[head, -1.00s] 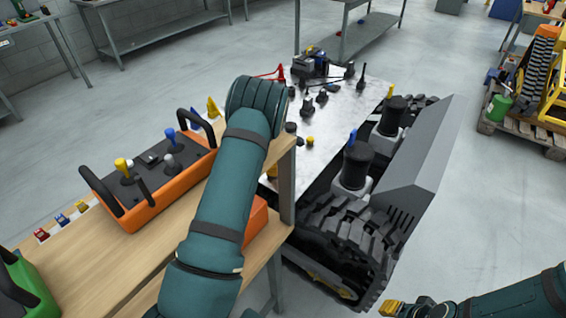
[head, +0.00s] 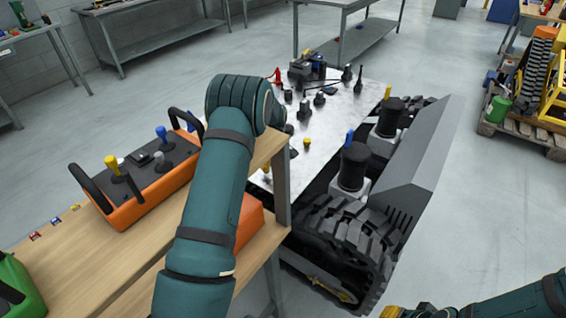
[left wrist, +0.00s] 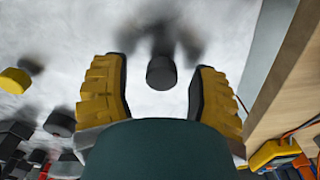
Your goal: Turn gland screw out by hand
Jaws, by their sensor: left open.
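In the left wrist view a dark, round-ended part (left wrist: 161,73), possibly the gland screw, stands out from the pale metal plate. My left gripper (left wrist: 157,88) has its yellow fingers spread on either side, with visible gaps and nothing held. In the head view my left forearm and wrist hide this gripper. The pale plate (head: 345,103) is the machine's top and carries several black fittings; I cannot tell which is the gland screw there. My right gripper (head: 394,312) shows only as a yellow bit at the bottom edge; its opening cannot be made out.
A wooden bench (head: 95,262) with an orange control box (head: 140,200) stands close by my left arm; its edge also shows in the wrist view (left wrist: 288,85). A black track (head: 345,235) and grey side panel (head: 415,165) flank the plate.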

